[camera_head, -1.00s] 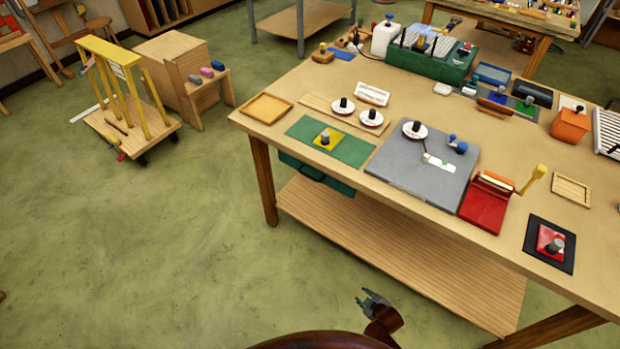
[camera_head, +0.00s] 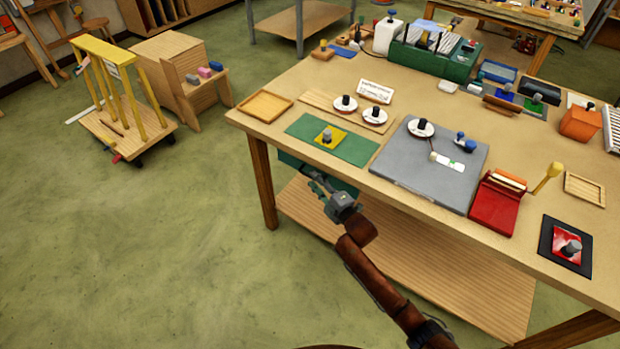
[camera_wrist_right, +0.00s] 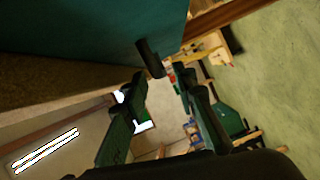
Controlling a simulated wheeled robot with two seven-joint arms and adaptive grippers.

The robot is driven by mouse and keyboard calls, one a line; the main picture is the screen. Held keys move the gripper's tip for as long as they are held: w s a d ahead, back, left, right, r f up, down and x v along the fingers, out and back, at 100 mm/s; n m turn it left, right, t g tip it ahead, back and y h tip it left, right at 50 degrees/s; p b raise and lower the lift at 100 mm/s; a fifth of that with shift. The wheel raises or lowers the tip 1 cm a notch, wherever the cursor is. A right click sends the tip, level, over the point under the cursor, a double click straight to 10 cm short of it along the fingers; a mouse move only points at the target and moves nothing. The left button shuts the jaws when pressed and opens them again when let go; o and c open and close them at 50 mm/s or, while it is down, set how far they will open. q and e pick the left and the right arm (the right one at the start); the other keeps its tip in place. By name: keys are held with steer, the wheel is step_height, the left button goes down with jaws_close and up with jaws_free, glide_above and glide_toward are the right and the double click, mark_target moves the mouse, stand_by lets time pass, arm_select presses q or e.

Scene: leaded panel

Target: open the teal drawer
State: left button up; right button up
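The teal drawer (camera_head: 289,162) hangs under the near left part of the wooden table and looks shut. Its front fills the upper left of the right wrist view (camera_wrist_right: 90,32), with a dark bar handle (camera_wrist_right: 150,58) sticking out. My right gripper (camera_head: 315,186) is just in front of the drawer and covers part of it in the head view. In the right wrist view its two fingers (camera_wrist_right: 162,82) are spread, with the handle just beyond the tips and nothing held. Whether a finger touches the handle I cannot tell. My left gripper is not in view.
The table leg (camera_head: 262,180) stands left of the drawer, and a low wooden shelf (camera_head: 420,255) runs beneath. The tabletop above holds a green mat (camera_head: 355,152), a grey board (camera_head: 400,175) and several small items.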

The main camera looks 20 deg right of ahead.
steer(key=shift+b+x, duration=0.3)
steer(key=shift+x, duration=1.35)
steer(key=shift+s, duration=0.1)
steer(key=shift+c, duration=0.2)
jaws_close()
steer(key=shift+f, duration=0.1)
